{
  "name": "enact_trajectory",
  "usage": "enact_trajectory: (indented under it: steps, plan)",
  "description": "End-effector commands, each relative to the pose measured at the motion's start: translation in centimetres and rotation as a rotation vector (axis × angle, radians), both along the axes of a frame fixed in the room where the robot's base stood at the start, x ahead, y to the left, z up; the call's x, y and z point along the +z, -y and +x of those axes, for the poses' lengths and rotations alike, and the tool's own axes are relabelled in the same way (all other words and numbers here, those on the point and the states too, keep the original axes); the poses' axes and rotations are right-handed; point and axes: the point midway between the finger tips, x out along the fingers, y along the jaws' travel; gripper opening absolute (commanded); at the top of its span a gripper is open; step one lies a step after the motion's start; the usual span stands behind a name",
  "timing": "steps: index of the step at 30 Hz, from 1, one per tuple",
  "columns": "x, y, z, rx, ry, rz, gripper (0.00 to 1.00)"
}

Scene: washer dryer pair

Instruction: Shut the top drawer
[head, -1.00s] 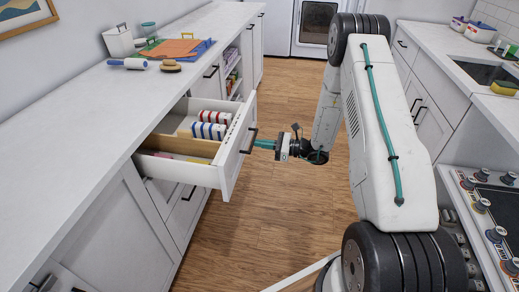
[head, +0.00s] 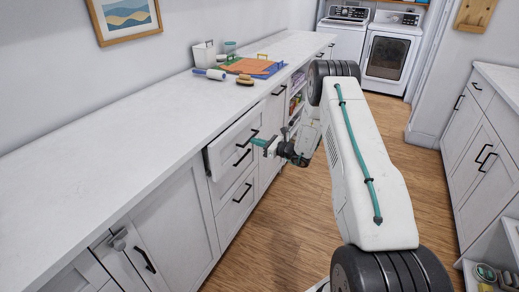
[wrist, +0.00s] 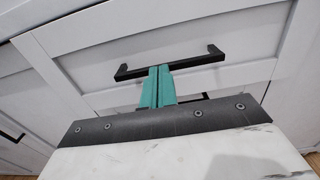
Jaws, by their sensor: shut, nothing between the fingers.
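The top drawer (head: 234,143) is in the left counter's cabinet run in the head view. Its white front stands slightly proud of the cabinet, with a narrow dark gap at its left edge, and its inside is hidden. Its black bar handle (head: 246,139) also shows in the wrist view (wrist: 130,73). My gripper (head: 257,143) has its teal fingers together and empty. In the wrist view the fingertips (wrist: 159,70) are at the middle of the handle, against or very close to the drawer front; I cannot tell if they touch.
A lower drawer (head: 232,192) sits beneath. The counter (head: 120,140) above holds a lint roller (head: 210,74), a brush (head: 245,80) and coloured cloths. The wood floor (head: 280,225) is clear between the cabinet rows. A washer and dryer (head: 388,58) stand at the back.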

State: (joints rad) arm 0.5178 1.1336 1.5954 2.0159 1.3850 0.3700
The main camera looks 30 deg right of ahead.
Motion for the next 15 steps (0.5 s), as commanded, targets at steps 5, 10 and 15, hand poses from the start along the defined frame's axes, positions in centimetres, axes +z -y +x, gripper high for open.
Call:
enact_trajectory:
  steps: [5,10,15]
  plan:
    - [0.0,-1.2,2.4,-0.003,0.001,-0.001,0.00]
    - [0.0,-1.8,3.6,-0.006,0.000,0.000,0.00]
    - [0.0,-2.2,4.2,-0.006,0.000,0.000,0.00]
